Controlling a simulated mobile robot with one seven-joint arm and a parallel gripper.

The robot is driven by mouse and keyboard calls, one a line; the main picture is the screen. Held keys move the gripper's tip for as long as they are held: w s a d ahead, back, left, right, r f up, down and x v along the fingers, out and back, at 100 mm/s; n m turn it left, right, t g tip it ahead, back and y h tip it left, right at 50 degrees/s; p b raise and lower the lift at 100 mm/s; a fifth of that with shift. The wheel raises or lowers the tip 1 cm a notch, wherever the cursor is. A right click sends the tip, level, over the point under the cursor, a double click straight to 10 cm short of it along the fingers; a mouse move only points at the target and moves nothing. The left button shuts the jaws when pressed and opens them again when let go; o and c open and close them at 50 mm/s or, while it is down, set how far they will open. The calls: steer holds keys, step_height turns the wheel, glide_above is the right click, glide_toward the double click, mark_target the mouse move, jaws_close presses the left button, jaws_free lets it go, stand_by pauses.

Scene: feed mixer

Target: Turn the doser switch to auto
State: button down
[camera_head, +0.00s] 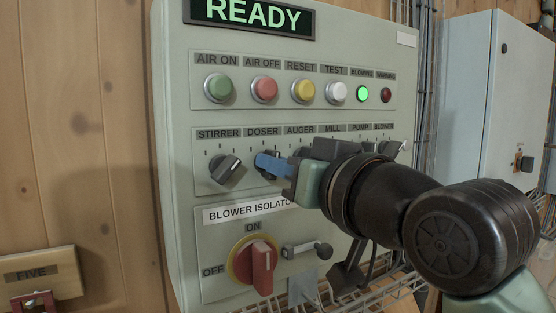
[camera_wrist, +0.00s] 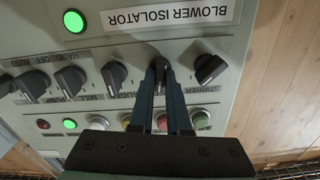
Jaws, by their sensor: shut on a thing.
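The doser switch (camera_head: 268,170) is a dark rotary knob in the second row of the grey control panel (camera_head: 180,130), under the DOSER label (camera_head: 262,132). My gripper (camera_head: 266,163) reaches in from the right with its blue fingers at this knob. In the wrist view, which is upside down, my gripper (camera_wrist: 160,82) is shut on the doser switch (camera_wrist: 159,66), one finger on each side. The fingers hide much of the knob, and I cannot tell which mark it points to.
The stirrer knob (camera_head: 227,169) sits close left of the doser; the auger knob (camera_wrist: 113,74) is close on its other side. Coloured push buttons (camera_head: 264,88) are above. The red blower isolator handle (camera_head: 262,266) is below. A grey cabinet (camera_head: 462,80) stands at right.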

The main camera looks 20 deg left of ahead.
steer(key=shift+m+p, duration=1.55)
steer(key=shift+m, duration=1.95)
steer(key=shift+w+d+f, duration=0.1)
steer(key=c, duration=0.9)
jaws_free()
steer(key=shift+b+v, duration=2.9)
steer(key=shift+v, duration=3.6)
